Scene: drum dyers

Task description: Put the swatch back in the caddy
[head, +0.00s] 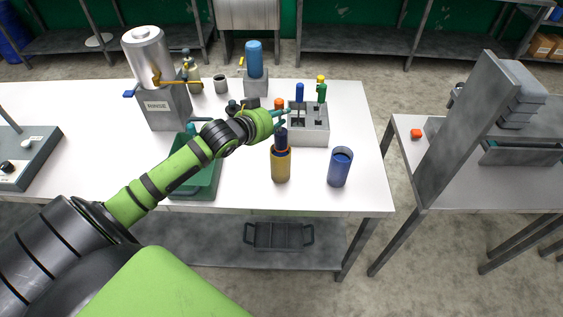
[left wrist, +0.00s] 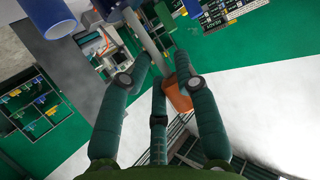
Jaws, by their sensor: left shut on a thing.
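My left gripper (head: 281,119) is shut on a swatch whose orange top (head: 279,103) shows above the fingers. Orange also shows between the fingertips in the left wrist view (left wrist: 178,98), beside a grey rod. Below the fingers a dark blue part (head: 281,138) stands over the mouth of an amber jar (head: 281,167); I cannot tell how far it sits inside. The grey caddy (head: 314,138) is just right of the gripper. A blue swatch (head: 300,92) and a green one (head: 322,93) stand upright in it, with a yellow top behind. My right gripper is not in view.
An open blue jar (head: 340,167) stands front right of the caddy. A green tray (head: 207,183) lies under my left arm. The RINSE dispenser (head: 168,108) and a blue bottle on a grey stand (head: 255,60) are at the back. The table's right end is clear.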

